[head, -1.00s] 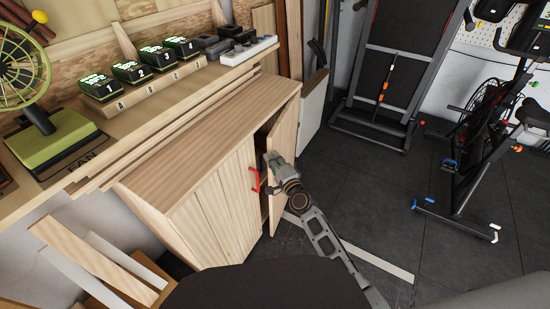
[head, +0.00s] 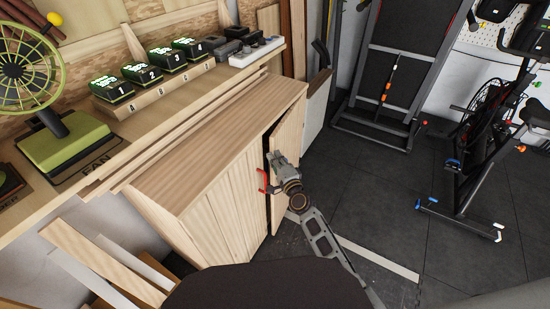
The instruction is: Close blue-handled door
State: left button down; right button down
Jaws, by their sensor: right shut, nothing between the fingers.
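The wooden cabinet (head: 215,165) stands under the workbench. Its right-hand door (head: 281,206) is ajar, with a dark gap along its left edge. No blue handle can be made out; my right gripper and wrist cover part of this door. A red handle (head: 262,182) shows on the neighbouring door (head: 243,200), which looks shut. My right gripper (head: 275,160) is shut and empty, at the ajar door near its free edge, just right of the red handle. Whether it touches the door I cannot tell. My left gripper is not in view.
The bench above holds a green fan (head: 55,130) and several numbered battery packs (head: 165,62). Loose planks (head: 100,262) lean at lower left. An exercise bike (head: 470,150) and a folded treadmill (head: 400,70) stand at right. The dark floor (head: 375,195) between is clear.

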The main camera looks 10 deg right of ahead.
jog(key=shift+s, duration=0.1)
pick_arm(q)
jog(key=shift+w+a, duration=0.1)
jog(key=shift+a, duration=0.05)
pick_arm(e)
jog(key=v, duration=1.1)
jog(key=shift+s, duration=0.4)
jog(key=shift+d, duration=0.15)
